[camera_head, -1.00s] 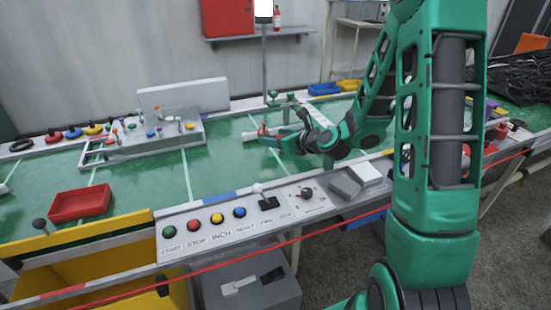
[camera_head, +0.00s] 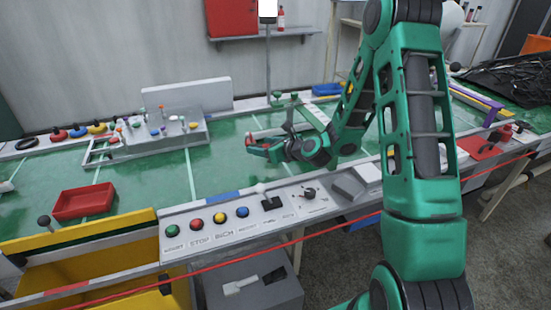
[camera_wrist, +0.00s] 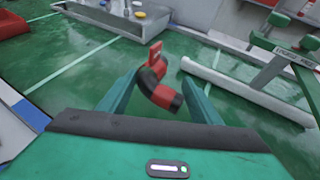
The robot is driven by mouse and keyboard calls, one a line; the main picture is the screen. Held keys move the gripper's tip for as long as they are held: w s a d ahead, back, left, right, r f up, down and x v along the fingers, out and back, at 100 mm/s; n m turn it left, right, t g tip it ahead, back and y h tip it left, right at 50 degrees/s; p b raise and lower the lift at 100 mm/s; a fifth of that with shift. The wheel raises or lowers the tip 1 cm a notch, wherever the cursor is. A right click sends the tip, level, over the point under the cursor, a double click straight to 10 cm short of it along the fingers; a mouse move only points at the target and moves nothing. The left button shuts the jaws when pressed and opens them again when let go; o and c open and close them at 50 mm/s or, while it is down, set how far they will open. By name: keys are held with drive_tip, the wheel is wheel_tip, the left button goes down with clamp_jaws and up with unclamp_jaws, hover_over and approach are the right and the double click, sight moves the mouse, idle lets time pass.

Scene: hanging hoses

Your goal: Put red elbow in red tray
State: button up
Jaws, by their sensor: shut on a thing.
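The red elbow (camera_wrist: 157,84), a bent red pipe piece with dark bands, is between the two fingers of my gripper (camera_wrist: 155,98) in the wrist view. The fingers are shut on it. In the head view my gripper (camera_head: 258,147) is over the green table, and the elbow (camera_head: 249,141) shows as a small red spot at its tip. The red tray (camera_head: 84,203) sits on the table at the far left, well apart from my gripper. It also shows in the wrist view (camera_wrist: 12,24) at the upper left corner. The part of it seen looks empty.
A grey fixture board (camera_head: 160,133) with colored knobs stands between gripper and tray, toward the back. A button panel (camera_head: 235,220) with a joystick lines the front edge. A green-and-white stand (camera_wrist: 270,75) is right of my gripper. Green table between gripper and tray is clear.

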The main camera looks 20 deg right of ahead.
drive_tip(key=d+f, duration=0.1)
drive_tip(key=d, duration=0.1)
drive_tip(key=w+d+f, duration=0.1)
drive_tip(key=d, duration=0.1)
drive_tip(key=w+d+f, duration=0.1)
drive_tip(key=d, duration=0.1)
drive_tip(key=shift+f, duration=2.45)
drive_tip(key=o, duration=1.1)
